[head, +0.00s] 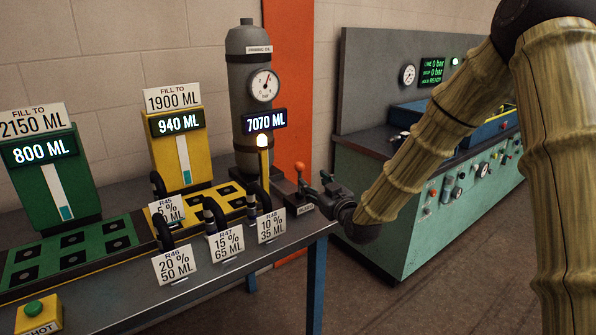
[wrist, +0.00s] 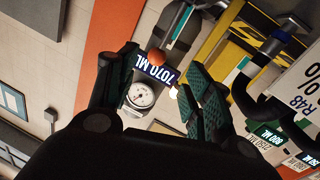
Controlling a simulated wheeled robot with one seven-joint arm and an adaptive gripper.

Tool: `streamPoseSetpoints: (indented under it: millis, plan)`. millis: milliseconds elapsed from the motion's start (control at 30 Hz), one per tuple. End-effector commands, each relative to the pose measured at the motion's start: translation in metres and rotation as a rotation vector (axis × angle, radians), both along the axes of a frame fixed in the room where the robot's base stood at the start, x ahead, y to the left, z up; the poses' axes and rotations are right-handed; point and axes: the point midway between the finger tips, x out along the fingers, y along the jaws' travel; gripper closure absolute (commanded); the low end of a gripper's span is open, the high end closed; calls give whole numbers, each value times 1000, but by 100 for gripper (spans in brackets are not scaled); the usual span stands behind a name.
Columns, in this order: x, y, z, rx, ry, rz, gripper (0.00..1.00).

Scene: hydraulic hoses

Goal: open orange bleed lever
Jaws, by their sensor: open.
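The orange bleed lever (head: 299,168) has a round orange knob on a short stem. It stands upright on a small labelled block at the right end of the bench, just right of the grey cylinder (head: 248,100). My gripper (head: 325,187) is right of the lever, low beside the bench corner. In the wrist view the knob (wrist: 156,57) appears between the fingertips of my open gripper (wrist: 159,61). I see no contact; the gap in depth is hard to judge. The stem is mostly hidden there.
The bench (head: 240,265) carries labelled hoses (head: 215,215), a yellow tank (head: 182,155) and a green tank (head: 55,178). A 7070 ML display (head: 264,121) stands left of the lever. A green test stand (head: 440,190) is behind my arm. Open floor lies at the right.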

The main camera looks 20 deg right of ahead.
Motion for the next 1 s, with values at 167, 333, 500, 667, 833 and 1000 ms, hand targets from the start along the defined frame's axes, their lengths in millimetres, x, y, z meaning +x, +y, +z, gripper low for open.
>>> streamPoseSetpoints:
  millis: [167, 333, 500, 667, 833, 1000]
  plan:
    - [10, -1, 9, -4, -20, 0, 49]
    - [32, 3, 9, -3, -20, 1, 49]
    - [60, 8, 9, -3, -19, 0, 49]
    - [84, 11, 9, -4, -18, -1, 49]
    - [100, 14, 8, -3, -18, 0, 49]
    - [108, 15, 7, -2, -17, 0, 49]
